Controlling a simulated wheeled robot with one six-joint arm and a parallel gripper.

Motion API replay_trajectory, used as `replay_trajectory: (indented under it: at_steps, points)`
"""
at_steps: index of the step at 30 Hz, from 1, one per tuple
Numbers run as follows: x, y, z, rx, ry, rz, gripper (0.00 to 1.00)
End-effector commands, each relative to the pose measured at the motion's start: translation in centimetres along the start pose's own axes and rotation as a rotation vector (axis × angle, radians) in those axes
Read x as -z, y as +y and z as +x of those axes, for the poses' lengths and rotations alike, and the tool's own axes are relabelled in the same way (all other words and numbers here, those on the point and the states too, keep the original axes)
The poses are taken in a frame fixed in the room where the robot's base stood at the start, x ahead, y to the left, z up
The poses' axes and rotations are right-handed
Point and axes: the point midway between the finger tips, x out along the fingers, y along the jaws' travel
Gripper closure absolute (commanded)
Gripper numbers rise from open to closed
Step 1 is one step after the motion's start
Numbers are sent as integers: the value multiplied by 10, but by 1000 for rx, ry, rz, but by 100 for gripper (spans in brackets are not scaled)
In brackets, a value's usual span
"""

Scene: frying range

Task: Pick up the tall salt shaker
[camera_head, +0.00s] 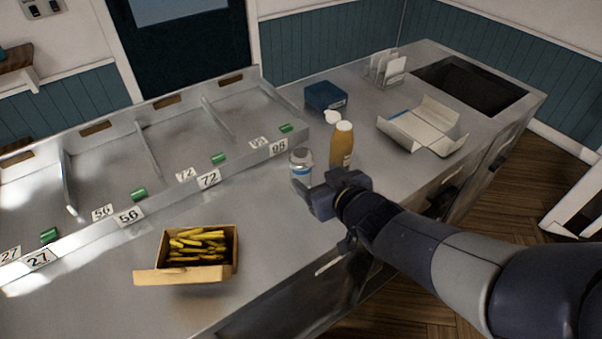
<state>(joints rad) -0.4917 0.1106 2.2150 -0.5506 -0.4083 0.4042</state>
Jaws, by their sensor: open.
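The tall salt shaker appears to be the grey-topped shaker with a blue band (301,160), upright on the steel counter (290,230). My gripper (304,195) is open beside its lower part, on the near side. The gripper covers part of the shaker's base. I cannot tell whether a finger touches the shaker, and nothing shows held between the jaws.
An amber bottle with a pale cap (342,146) stands close to the right of the shaker. A white-topped item (332,117) is behind it. A blue box (325,96), an open paper carton (422,127), a box of fries (185,273) and numbered bays (128,216) surround the clear counter.

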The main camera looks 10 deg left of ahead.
Motion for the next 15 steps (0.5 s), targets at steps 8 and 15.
replay_trajectory:
  at_steps: [8,15]
  points:
    - [-1,0,36,1,-1,-1,30]
    - [-1,0,47,0,-1,0,30]
